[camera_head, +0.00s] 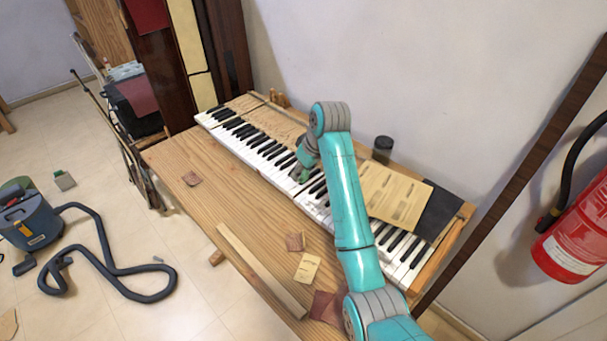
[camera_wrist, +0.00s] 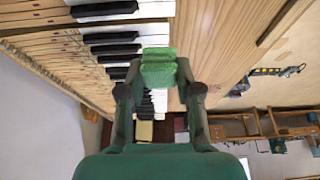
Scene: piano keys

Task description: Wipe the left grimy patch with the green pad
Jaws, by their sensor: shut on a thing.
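My gripper (camera_wrist: 159,78) is shut on the green pad (camera_wrist: 158,54), which shows between its two fingers in the wrist view. In the head view my gripper (camera_head: 301,174) is low over the middle of the keyboard (camera_head: 266,160), and the pad is mostly hidden by the arm. In the wrist view the pad lies over the front ends of the white keys (camera_wrist: 152,36), beside the wooden tabletop. I cannot tell whether it touches the keys.
The wooden tabletop (camera_head: 215,170) in front of the keys holds a long wooden strip (camera_head: 262,272) and several small scraps. A dark cylinder (camera_head: 382,149) and a paper sheet (camera_head: 394,196) are behind the keys. A fire extinguisher (camera_head: 577,240) hangs at right.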

